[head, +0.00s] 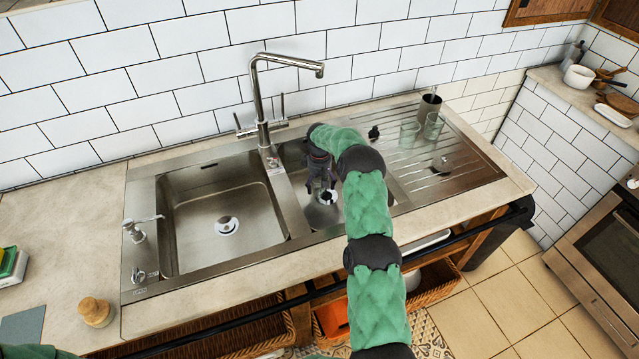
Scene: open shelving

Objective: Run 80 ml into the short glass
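Two clear glasses stand on the ribbed drainboard right of the sink: one (409,134) nearer the basin, and another (433,126) to its right. Both are small and see-through, so I cannot tell surely which is the short one. The steel tap (262,105) rises behind the basins, its spout end high above the small basin, with a lever on each side. No water shows. My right gripper (321,192) points down over the small basin, left of the glasses and apart from them. Its fingers are too small and dark to read. My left gripper is out of view.
A steel tumbler (429,106) stands behind the glasses. A dark small item (373,133) and a round metal piece (441,164) lie on the drainboard. The large basin (205,235) is empty. A wooden-topped brush (95,312) sits on the left counter.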

